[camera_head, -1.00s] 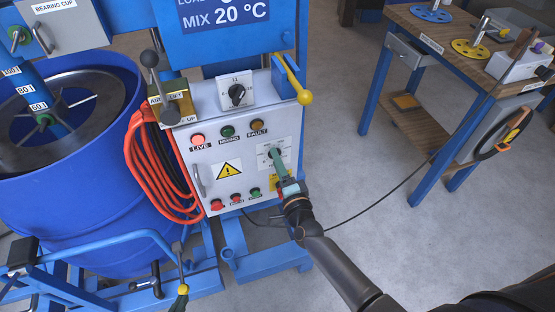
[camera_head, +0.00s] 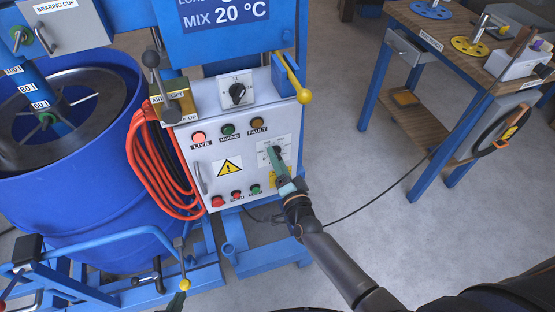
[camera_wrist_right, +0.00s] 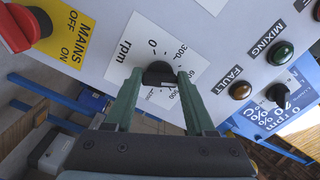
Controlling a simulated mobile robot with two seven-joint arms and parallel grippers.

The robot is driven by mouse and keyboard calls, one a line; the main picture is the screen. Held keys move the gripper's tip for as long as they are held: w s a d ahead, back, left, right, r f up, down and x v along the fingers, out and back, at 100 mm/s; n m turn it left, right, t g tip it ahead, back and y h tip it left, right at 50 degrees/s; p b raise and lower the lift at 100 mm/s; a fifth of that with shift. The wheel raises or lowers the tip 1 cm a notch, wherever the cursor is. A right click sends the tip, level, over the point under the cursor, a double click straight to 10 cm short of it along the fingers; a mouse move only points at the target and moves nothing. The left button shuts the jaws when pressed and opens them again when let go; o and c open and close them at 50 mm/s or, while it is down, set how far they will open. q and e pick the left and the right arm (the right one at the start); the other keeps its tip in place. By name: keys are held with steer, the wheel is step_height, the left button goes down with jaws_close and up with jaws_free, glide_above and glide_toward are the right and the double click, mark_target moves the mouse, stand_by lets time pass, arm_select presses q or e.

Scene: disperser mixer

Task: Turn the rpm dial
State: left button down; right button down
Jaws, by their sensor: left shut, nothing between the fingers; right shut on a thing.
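The rpm dial is a small black knob (camera_wrist_right: 158,73) on a white scale plate, which reads "rpm", 0 and 300 in the right wrist view. The plate (camera_head: 264,158) is on the right side of the grey control panel (camera_head: 205,170) in the head view. My right gripper (camera_head: 279,160) reaches it from below right. In the right wrist view its green fingers (camera_wrist_right: 158,80) are shut on the knob, one on each side. I cannot make out the knob's pointer.
Lamps labelled LIVE, MIXING and FAULT (camera_head: 258,124) sit above the dial. A red mains switch (camera_wrist_right: 20,25) is beside it. Orange cable (camera_head: 160,170) hangs left of the panel, near a blue drum (camera_head: 70,200).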

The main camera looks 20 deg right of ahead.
steer(key=shift+c, duration=1.2)
jaws_free()
steer(key=s+p, duration=0.4)
steer(key=s, duration=0.8)
steer(key=shift+s+d, duration=0.2)
steer(key=shift+s, duration=0.05)
